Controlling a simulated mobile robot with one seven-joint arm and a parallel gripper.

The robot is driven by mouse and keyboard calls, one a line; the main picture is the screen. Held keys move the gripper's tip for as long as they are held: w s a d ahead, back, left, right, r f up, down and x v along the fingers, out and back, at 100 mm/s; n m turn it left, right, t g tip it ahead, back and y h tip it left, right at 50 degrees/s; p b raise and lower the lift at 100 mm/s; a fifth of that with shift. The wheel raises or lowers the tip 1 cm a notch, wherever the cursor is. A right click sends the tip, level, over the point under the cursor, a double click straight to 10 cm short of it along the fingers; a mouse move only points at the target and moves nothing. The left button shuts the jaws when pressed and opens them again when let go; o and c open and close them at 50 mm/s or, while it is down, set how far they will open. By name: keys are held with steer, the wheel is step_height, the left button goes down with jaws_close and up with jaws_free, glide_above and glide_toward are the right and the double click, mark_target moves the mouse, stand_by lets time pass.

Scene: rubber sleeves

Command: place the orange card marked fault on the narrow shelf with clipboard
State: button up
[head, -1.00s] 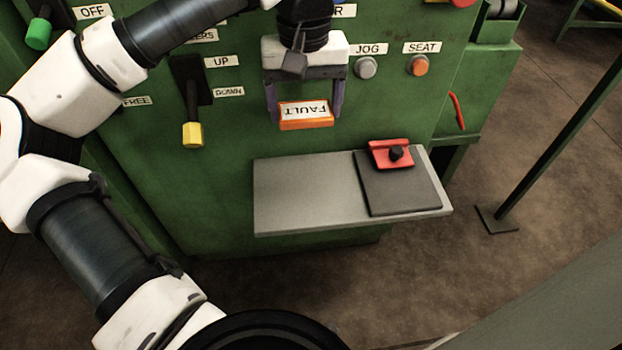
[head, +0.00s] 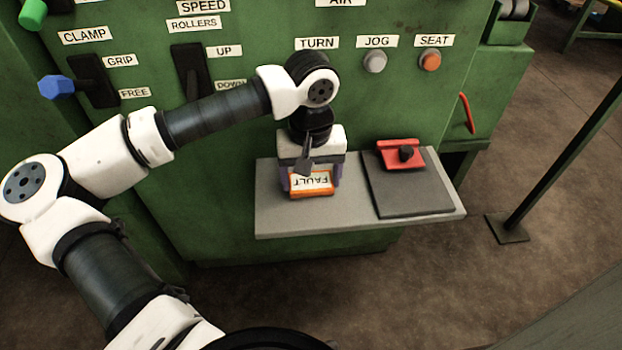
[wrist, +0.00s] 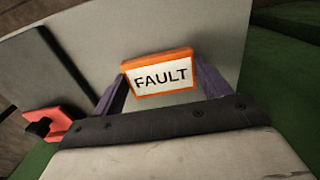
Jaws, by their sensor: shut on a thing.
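The orange card (head: 311,193) with a white face marked FAULT is between the two purple fingers of my gripper (head: 312,182). The gripper is shut on it. In the head view the card is over the left half of the narrow grey shelf (head: 270,215). In the wrist view the card (wrist: 160,77) is held at its sides by the fingers, with the shelf surface behind it. I cannot tell whether the card touches the shelf. The dark clipboard (head: 412,190) with a red clip (head: 401,154) lies on the right part of the shelf.
The green machine panel behind carries a grey JOG button (head: 374,61), an orange SEAT button (head: 430,60) and a blue-knobbed lever (head: 57,87). A red handle (head: 467,113) is at the right. Bare shelf shows between the card and the clipboard.

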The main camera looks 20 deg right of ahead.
steer(key=shift+f, duration=0.3)
steer(key=shift+f, duration=0.1)
steer(key=o, duration=1)
steer(key=shift+r, duration=0.2)
